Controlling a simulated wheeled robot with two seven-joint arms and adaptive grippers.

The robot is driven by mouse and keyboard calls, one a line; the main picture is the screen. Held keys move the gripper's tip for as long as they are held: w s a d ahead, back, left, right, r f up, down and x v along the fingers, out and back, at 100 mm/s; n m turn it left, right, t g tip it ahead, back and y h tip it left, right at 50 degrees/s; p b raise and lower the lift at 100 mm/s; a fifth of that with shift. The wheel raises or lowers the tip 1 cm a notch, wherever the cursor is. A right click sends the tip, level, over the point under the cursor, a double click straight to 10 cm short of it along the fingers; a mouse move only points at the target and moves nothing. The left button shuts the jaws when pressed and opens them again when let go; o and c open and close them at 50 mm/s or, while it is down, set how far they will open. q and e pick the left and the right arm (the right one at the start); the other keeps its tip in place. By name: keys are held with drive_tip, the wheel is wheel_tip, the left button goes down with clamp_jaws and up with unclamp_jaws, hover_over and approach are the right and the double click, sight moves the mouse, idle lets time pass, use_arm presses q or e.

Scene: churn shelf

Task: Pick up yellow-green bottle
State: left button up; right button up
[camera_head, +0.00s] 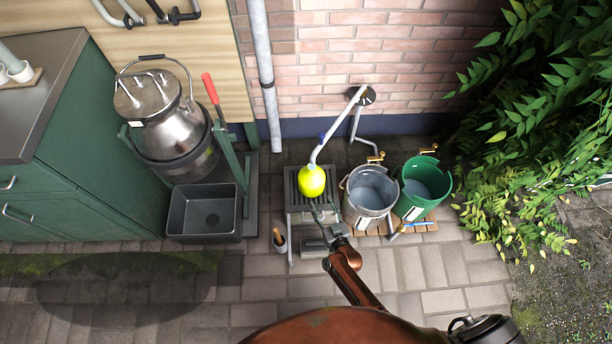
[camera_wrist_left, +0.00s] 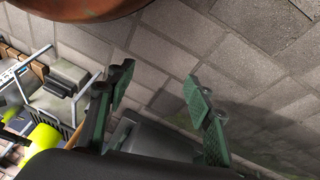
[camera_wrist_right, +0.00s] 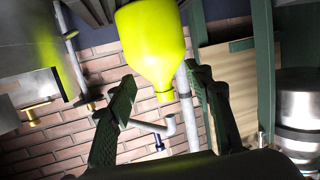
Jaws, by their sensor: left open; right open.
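The yellow-green bottle (camera_head: 312,181) stands on a dark slatted grate on a small stand below a wall pipe. In the right wrist view the bottle (camera_wrist_right: 152,42) is large, its narrow neck toward the fingers. My right gripper (camera_head: 324,212) is open at the near side of the bottle; its fingertips (camera_wrist_right: 163,82) lie to either side of the neck in the picture, with no clear contact. My left gripper (camera_wrist_left: 158,78) is open and empty over paving. I cannot make it out in the head view. The bottle (camera_wrist_left: 42,138) is partly cut off at lower left in the left wrist view.
A grey bucket (camera_head: 368,216) and a green bucket (camera_head: 413,212) stand right of the grate. A dark tray (camera_head: 203,228) and a metal churn (camera_head: 160,120) are left. Leaves (camera_head: 545,130) crowd the right. Front paving is mostly clear.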

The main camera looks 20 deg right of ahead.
drive_tip(key=m+t+h+b, duration=0.1)
drive_tip(key=t+b, duration=0.1)
drive_tip(key=b, duration=0.1)
approach(313, 173)
drive_tip(key=w+f, duration=0.2)
drive_tip(key=w, duration=0.2)
drive_tip(key=w+r+b, duration=0.1)
drive_tip(key=w, duration=0.1)
drive_tip(key=shift+w+a+r+m+h, duration=0.1)
drive_tip(key=shift+w+m+h, duration=0.1)
drive_tip(key=shift+m+h, duration=0.15)
drive_tip(key=shift+w+b, duration=0.4)
drive_tip(key=shift+w, duration=0.05)
drive_tip(key=w+b, duration=0.1)
drive_tip(key=w, duration=0.1)
drive_tip(key=w+b, duration=0.1)
drive_tip(key=w, duration=0.1)
drive_tip(key=shift+d, duration=0.4)
drive_tip(key=shift+w+r, duration=0.15)
drive_tip(key=shift+w, duration=0.1)
use_arm(q)
drive_tip(key=w+t, duration=0.1)
drive_tip(key=w+d+t, duration=0.1)
drive_tip(key=w, duration=0.1)
drive_tip(key=w+f+t, duration=0.1)
drive_tip(key=w, duration=0.1)
drive_tip(key=shift+d+f+h, duration=0.1)
drive_tip(key=shift+d+h, duration=0.15)
drive_tip(key=shift+h, duration=0.05)
